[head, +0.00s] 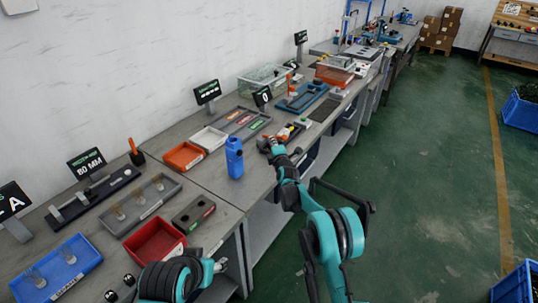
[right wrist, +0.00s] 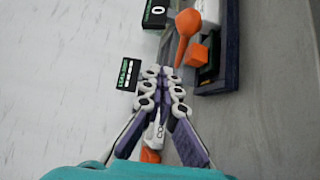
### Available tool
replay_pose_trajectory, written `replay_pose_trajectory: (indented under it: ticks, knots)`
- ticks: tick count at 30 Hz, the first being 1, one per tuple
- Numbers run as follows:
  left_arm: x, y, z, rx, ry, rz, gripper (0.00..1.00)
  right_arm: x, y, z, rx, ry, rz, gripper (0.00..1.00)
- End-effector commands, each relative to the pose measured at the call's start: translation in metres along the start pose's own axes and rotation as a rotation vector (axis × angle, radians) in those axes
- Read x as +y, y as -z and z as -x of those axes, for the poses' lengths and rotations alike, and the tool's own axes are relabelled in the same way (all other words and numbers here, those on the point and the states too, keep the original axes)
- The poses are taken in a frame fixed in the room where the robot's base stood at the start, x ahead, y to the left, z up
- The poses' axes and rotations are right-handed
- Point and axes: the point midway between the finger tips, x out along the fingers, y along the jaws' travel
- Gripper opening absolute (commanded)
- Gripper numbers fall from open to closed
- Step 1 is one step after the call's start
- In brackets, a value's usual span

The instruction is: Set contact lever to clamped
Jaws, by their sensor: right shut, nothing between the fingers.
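My right gripper (head: 272,147) reaches over the bench to a small dark fixture (head: 294,131) with orange parts. In the right wrist view the gripper (right wrist: 162,73) is shut, its fingertips together and nothing held. An orange handle with a rounded end (right wrist: 187,26) and an orange block (right wrist: 197,55) stand on the fixture, just beyond and right of the fingertips. The handle looks like the contact lever; its setting cannot be told. A white lettered part (right wrist: 155,132) and an orange tip lie behind the fingers, partly hidden.
A blue bottle-like object (head: 235,158) stands left of the gripper. Orange (head: 184,157) and white (head: 209,138) trays and a small display reading 0 (head: 262,96) are behind. A blue fixture (head: 301,98) lies farther along.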

Motion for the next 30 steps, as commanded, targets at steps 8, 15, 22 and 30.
replay_pose_trajectory:
  ticks: [8, 15, 22, 30]
  knots:
    - [0.0, 0.009, 0.012, 0.0, 0.0, 0.0, 0.51, -0.035, 0.016, 0.038, -0.001, 0.0, 0.001, 0.0]
    - [0.0, 0.01, 0.014, 0.0, 0.0, 0.0, 0.51, -0.049, 0.022, 0.05, -0.001, 0.0, 0.0, 0.0]
    - [0.0, 0.01, 0.014, 0.0, 0.0, 0.0, 0.51, -0.05, 0.022, 0.05, -0.001, 0.0, -0.001, 0.0]
    - [0.0, 0.01, 0.014, 0.0, 0.0, 0.0, 0.51, -0.047, 0.021, 0.051, -0.001, 0.002, -0.006, 0.0]
